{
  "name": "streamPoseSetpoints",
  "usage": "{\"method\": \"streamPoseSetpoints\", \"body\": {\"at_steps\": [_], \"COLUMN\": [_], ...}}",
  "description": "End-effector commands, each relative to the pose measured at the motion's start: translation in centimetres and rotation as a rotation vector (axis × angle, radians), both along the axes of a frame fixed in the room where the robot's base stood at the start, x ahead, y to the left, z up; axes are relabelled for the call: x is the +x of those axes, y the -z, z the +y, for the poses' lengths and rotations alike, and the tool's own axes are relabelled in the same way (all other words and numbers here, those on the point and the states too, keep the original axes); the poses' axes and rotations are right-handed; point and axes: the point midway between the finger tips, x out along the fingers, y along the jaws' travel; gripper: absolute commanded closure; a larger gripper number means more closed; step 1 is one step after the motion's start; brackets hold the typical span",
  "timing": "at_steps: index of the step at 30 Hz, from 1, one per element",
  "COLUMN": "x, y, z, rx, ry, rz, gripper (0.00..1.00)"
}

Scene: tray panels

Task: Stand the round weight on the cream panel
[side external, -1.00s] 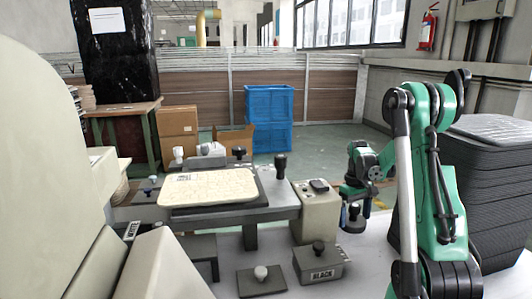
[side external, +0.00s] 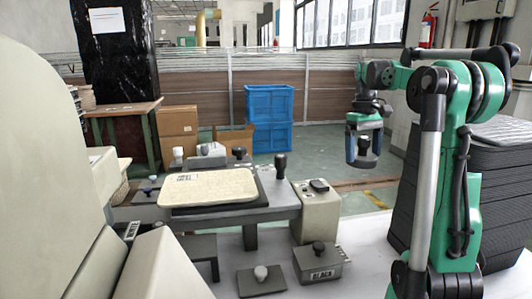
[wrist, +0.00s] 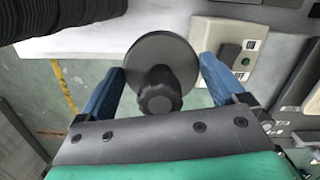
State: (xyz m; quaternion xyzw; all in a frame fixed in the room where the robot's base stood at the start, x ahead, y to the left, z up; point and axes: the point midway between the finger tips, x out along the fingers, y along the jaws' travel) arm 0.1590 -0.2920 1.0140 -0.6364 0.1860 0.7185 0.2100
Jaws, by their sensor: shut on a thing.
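The round weight (wrist: 160,58) is a dark grey disc with a black ribbed knob. In the wrist view it sits between the two blue fingers of my gripper (wrist: 160,80), which is shut on it. In the side view my gripper (side external: 363,140) holds the weight (side external: 367,158) high in the air, right of the table and clear of every surface. The cream panel (side external: 205,188) is a pale speckled tray top with rounded corners, lying on a dark base on the grey table, left of my gripper. A small label lies at its far-left corner. The panel does not show in the wrist view.
A beige box (side external: 317,212) with a dark top piece stands right of the table. Knobbed blocks, one labelled BLACK (side external: 320,265), lie in front. Stacked dark trays (side external: 500,180) are at right.

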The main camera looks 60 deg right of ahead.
Motion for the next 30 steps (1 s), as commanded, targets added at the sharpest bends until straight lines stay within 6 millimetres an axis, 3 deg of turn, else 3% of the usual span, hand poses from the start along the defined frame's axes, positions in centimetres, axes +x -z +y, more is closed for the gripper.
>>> {"method": "streamPoseSetpoints", "body": {"at_steps": [5,14,21,27,30], "x": [2.8,12.7,20.0,23.9,25.0], "y": [-1.0,-2.8,-4.1,-4.9,-5.1], "z": [0.5,4.8,11.4,17.6,20.0], "rx": [0.000,-0.001,-0.003,-0.001,-0.002], "ry": [-0.246,-1.201,-2.039,-2.651,-2.869], "rz": [0.000,0.000,-0.001,0.000,-0.001], "gripper": [1.00,1.00,1.00,1.00,1.00]}}
